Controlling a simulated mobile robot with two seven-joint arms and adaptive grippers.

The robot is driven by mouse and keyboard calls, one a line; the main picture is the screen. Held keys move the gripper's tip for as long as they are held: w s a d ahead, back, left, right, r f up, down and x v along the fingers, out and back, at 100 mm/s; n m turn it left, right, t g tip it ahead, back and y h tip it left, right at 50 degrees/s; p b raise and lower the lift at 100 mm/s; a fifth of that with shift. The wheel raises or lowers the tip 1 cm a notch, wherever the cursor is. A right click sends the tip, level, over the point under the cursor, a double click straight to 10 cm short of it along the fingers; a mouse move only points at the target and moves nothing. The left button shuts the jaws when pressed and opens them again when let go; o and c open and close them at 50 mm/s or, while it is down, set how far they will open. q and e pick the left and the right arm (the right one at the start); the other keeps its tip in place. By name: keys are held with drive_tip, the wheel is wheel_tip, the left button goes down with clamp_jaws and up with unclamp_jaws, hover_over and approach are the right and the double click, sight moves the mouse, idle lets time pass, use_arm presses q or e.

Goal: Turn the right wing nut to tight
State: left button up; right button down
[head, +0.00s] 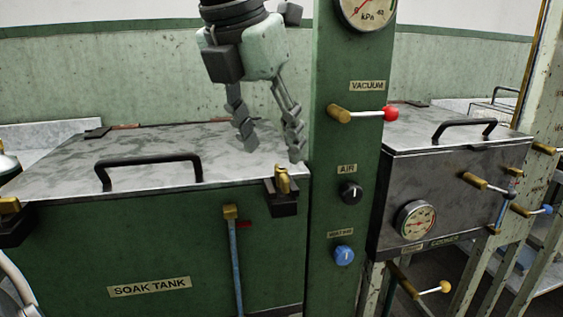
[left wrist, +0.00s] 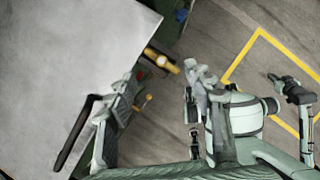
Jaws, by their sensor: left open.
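The soak tank (head: 70,250) is green with a grey metal lid (head: 150,140). The right wing nut (head: 283,180) is brass and stands on a dark bracket at the lid's front right corner. A brass fitting at the lid's corner in the left wrist view (left wrist: 160,60) looks like the same nut. My left gripper (head: 273,151) points down above the lid, just behind and above the right wing nut. Its fingers are apart with nothing between them, and I see no contact with the nut. A dark gripper-like end (left wrist: 289,88) at the right of the left wrist view may be my right gripper.
A black lid handle (head: 148,170) stands to the left. A green post (head: 345,150) with a gauge, a red-tipped vacuum lever (head: 365,114) and knobs rises close on the right. A brass-topped blue pipe (head: 234,260) runs down the tank front. Another tank (head: 450,185) stands beyond the post.

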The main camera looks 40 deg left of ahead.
sight(279, 169)
use_arm(q)
drive_tip(key=x, duration=0.5)
